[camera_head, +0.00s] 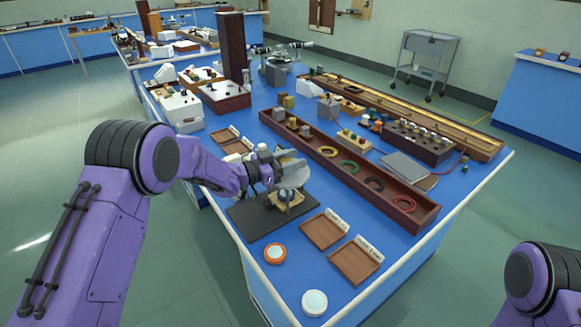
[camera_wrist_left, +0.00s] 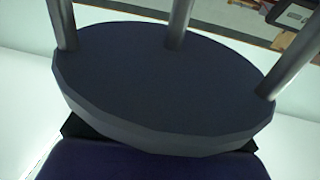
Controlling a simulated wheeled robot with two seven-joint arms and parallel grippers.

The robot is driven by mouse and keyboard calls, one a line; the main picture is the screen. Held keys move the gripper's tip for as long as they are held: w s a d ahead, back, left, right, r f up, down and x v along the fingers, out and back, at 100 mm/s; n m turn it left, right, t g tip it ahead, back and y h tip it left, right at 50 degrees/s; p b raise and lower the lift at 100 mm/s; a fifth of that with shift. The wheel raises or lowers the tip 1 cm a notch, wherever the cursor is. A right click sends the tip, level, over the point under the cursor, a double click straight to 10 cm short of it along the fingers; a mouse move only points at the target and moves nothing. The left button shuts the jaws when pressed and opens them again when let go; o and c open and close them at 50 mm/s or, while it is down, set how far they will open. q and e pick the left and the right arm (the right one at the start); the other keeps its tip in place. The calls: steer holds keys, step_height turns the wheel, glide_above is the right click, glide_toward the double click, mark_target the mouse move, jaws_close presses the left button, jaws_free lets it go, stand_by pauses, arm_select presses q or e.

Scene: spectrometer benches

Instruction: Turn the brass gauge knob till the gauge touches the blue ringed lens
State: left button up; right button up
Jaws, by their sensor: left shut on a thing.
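My left gripper (camera_head: 272,180) is at the round grey gauge (camera_head: 294,177) on the near part of the blue bench. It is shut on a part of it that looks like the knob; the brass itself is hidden. Below the gauge is a small pale, tan-edged stand (camera_head: 286,201) on a dark mat (camera_head: 254,217). I cannot make out a blue ringed lens there, nor whether anything touches it. The left wrist view shows a dark disc (camera_wrist_left: 165,80) with metal rods close up, and no fingertips. My right gripper is out of view.
An orange-rimmed disc (camera_head: 275,253) and a pale disc (camera_head: 314,302) lie near the front edge. Two brown trays (camera_head: 323,231) (camera_head: 354,262) with labels lie to the right. A long wooden trough (camera_head: 420,215) with several coloured rings lies behind them.

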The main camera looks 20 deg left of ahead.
arm_select(q)
steer(key=m+g+h+b, duration=0.1)
steer(key=m+g+b, duration=0.1)
steer(key=g, duration=0.1)
steer(key=m+g+h+b, duration=0.2)
steer(key=g+b, duration=0.1)
steer(key=m+g+h+b, duration=0.1)
steer(key=m+g+b, duration=0.1)
steer(key=shift+s+d+f+g+h+b, duration=0.25)
steer(key=shift+s+f+g+h+b, duration=0.05)
steer(key=shift+s+f+g+b, duration=0.1)
steer(key=shift+r+m+g, duration=0.15)
steer(key=shift+m+g, duration=0.15)
steer(key=shift+m, duration=0.1)
steer(key=shift+r+g, duration=0.2)
steer(key=shift+g, duration=0.1)
steer(key=shift+r, duration=0.1)
steer(key=o, duration=1)
steer(key=shift+c, duration=0.2)
